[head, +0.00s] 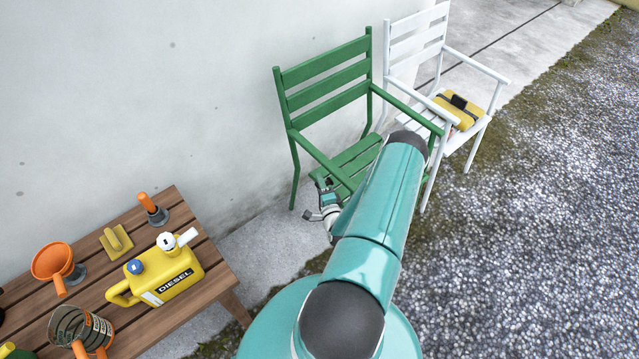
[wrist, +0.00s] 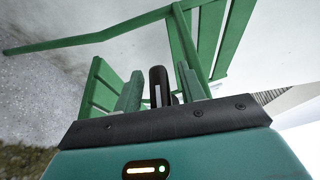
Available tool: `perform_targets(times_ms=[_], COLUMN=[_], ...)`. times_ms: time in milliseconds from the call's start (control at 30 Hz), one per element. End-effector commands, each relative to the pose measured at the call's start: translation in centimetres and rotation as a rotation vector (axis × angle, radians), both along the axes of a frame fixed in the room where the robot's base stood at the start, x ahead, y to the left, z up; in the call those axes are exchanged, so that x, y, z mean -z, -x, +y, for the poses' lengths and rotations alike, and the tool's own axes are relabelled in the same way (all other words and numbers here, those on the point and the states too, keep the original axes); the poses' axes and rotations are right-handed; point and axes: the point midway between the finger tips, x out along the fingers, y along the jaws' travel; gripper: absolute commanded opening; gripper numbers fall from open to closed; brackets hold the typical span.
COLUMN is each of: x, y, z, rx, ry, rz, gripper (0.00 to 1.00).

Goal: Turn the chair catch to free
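The green chair (head: 330,95) stands against the wall in the head view. Its green slats and rails (wrist: 205,35) fill the upper part of the wrist view. My gripper (wrist: 157,78) is close to the chair, with its two green-looking fingers apart. A dark, rounded upright piece (wrist: 158,88) shows between the fingers, with gaps at its sides. I cannot tell if it is the catch or which way it is turned. In the head view, my gripper is small beside the front of the green seat (head: 358,158), partly hidden by my arm.
A white chair (head: 415,40) stands right behind the green one, with a yellow item (head: 458,110) on its seat. A wooden table (head: 205,285) at lower left holds a yellow diesel can (head: 165,275) and an orange funnel (head: 53,262). Gravel at right is clear.

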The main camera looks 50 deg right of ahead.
Motion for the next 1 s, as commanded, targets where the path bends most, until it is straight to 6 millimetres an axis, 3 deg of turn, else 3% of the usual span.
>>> perform_targets(times_ms=[367, 567, 1000], x=[-0.01, 0.00, 0.04], y=[-0.70, -0.67, -0.67], z=[-0.45, -0.44, -0.41], rx=[0.000, 0.000, -0.002], ry=[0.000, 0.000, -0.014], rz=[0.000, 0.000, 0.063], gripper=[0.38, 0.00, 0.00])
